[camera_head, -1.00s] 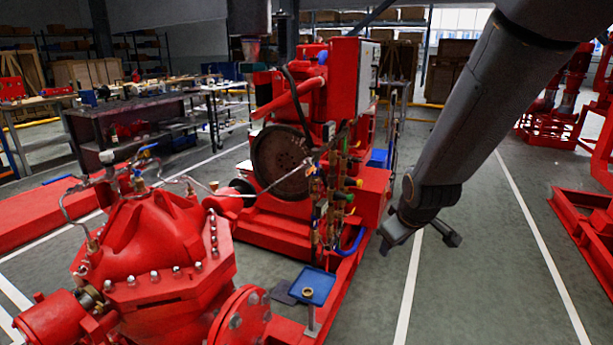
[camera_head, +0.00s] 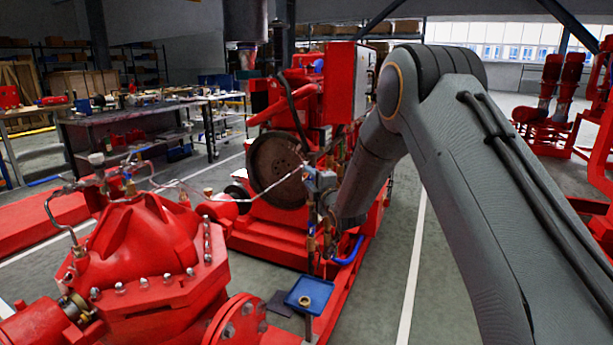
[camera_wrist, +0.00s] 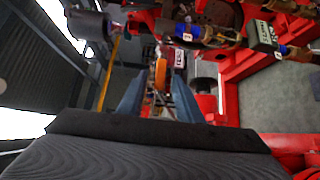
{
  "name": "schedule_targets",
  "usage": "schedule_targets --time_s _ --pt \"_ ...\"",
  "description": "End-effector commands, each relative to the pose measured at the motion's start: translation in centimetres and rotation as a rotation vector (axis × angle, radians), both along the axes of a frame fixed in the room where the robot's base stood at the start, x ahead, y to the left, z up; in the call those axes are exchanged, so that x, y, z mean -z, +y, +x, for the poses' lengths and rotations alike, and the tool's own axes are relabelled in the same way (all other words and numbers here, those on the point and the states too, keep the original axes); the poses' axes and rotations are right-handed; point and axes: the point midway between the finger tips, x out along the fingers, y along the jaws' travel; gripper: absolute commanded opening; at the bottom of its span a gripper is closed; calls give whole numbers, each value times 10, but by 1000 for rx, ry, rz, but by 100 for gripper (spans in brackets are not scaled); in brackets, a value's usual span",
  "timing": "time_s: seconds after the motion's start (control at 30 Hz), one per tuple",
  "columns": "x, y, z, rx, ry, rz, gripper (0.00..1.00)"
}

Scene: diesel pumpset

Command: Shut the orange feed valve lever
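In the wrist view the orange lever (camera_wrist: 179,66) stands lengthwise in the picture, beyond the fingertips of my gripper (camera_wrist: 158,88). In the head view my gripper (camera_head: 322,184) is at the valve rack in front of the red pumpset (camera_head: 275,228). My forearm hides much of the rack, and I cannot pick out the orange lever there.
More tagged valve parts, one with a blue piece (camera_wrist: 262,36), are at the wrist view's upper right. In the head view a blue tray (camera_head: 318,290) stands below the rack, and a red pump casing (camera_head: 140,240) fills the left foreground.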

Motion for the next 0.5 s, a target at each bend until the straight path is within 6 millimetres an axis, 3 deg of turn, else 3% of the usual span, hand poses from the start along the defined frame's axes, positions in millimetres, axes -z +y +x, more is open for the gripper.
schedule_targets --time_s 0.2,0.5 --pt "0 12 26 1 0 0 32" --pt "0 16 34 1 3 1 32"
